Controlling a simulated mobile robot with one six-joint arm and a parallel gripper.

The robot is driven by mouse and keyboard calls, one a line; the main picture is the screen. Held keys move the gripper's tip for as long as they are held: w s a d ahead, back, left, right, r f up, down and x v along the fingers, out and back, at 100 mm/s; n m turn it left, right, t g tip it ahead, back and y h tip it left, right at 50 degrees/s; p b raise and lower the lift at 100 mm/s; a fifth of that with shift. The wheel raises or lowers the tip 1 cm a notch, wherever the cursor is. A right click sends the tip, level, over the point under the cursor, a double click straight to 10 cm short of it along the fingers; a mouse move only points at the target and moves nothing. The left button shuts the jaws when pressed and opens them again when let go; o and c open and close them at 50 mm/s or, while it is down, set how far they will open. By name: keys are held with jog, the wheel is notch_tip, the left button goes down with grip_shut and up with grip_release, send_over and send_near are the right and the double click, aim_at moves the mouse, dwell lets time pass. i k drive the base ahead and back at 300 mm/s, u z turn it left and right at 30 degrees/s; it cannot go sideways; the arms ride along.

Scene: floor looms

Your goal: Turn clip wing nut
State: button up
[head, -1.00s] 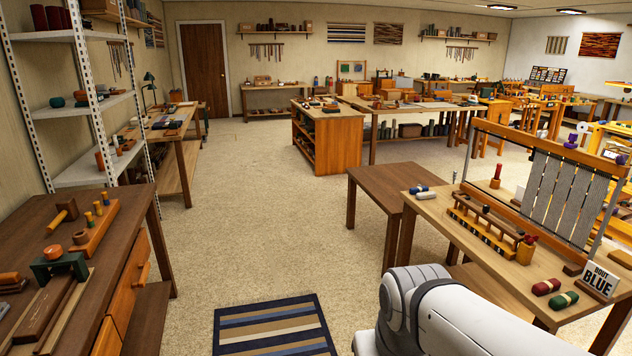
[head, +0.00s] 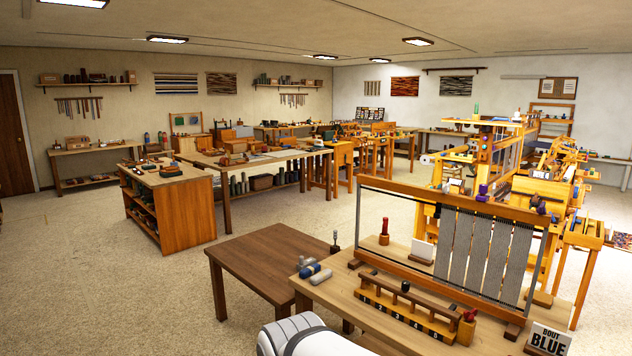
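I cannot make out a clip wing nut for certain. An upright wooden frame loom (head: 415,200) with grey warp strips (head: 476,245) stands on this table. My gripper is not in view. Only a white part of my arm shows at the bottom, in front of the table's near left side.
Carpet (head: 110,285) is clear at left.

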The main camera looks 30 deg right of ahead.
aim_at(445, 188)
jog(key=z, duration=0.6)
jog(key=i, duration=1.25)
jog(key=z, duration=1.2)
jog(key=i, duration=0.5)
jog(key=z, duration=0.15)
jog(key=k, duration=0.8)
jog(key=z, duration=0.2)
jog(key=i, duration=0.8)
jog(key=u, duration=0.1)
